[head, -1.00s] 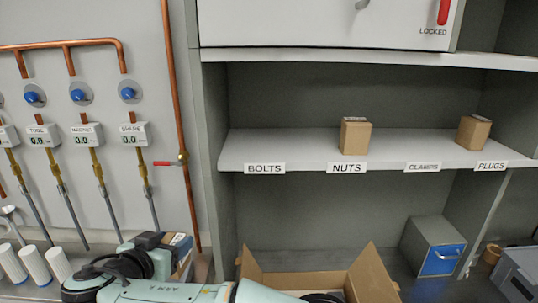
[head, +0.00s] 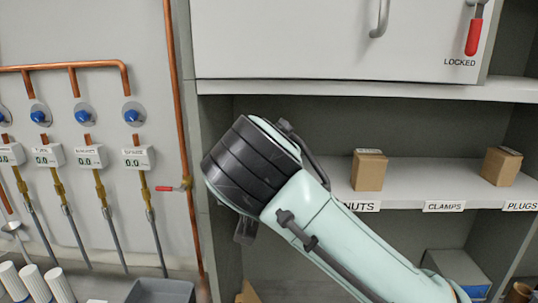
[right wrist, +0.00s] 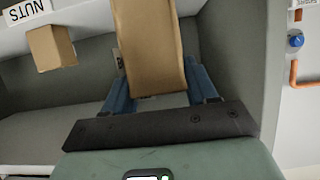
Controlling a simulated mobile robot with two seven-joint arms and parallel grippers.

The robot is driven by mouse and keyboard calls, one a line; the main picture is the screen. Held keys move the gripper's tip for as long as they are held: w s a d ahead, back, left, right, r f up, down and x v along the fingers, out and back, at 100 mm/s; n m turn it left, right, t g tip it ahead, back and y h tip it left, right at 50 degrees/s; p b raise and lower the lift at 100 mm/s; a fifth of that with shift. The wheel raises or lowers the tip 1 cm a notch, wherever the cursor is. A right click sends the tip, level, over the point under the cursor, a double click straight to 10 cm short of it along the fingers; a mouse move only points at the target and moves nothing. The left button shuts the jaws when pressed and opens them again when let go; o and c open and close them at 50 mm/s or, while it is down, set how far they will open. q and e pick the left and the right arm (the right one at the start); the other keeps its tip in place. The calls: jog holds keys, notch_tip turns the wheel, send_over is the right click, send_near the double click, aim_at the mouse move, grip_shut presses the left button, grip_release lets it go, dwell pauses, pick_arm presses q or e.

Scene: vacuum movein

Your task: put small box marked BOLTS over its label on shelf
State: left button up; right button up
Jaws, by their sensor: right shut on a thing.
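My right gripper (right wrist: 158,92) is shut on a brown box (right wrist: 150,42), with a blue finger on each side of it in the right wrist view. No marking on the held box can be read. In the head view my right arm reaches up to the shelf's left part. Its dark wrist (head: 250,165) hides the held box, the fingers and the BOLTS label. The shelf (head: 410,178) shows to the right of the arm, with the NUTS label (head: 362,206) on its front edge; this label also shows in the right wrist view (right wrist: 20,14). My left gripper is out of view.
A box (head: 369,171) stands above NUTS and another box (head: 501,166) stands between the CLAMPS (head: 444,206) and PLUGS (head: 521,205) labels. A locked cabinet (head: 290,40) hangs above. Copper pipes (head: 178,90) and gauges line the left wall. A grey bin (head: 160,290) is below.

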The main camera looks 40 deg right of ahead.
jog(key=x, duration=0.3)
jog(key=r+p+x, duration=0.1)
jog(key=x, duration=0.3)
jog(key=p+x, duration=0.1)
jog(key=x, duration=0.3)
jog(key=shift+w+d+r, duration=0.25)
jog(key=shift+w+d, duration=0.1)
jog(key=shift+w, duration=0.1)
jog(key=shift+s+f, duration=0.15)
jog(key=shift+f, duration=0.2)
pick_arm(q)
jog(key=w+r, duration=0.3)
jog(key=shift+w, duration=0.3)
pick_arm(e)
jog(key=shift+f, duration=0.25)
jog(key=o, duration=1.3)
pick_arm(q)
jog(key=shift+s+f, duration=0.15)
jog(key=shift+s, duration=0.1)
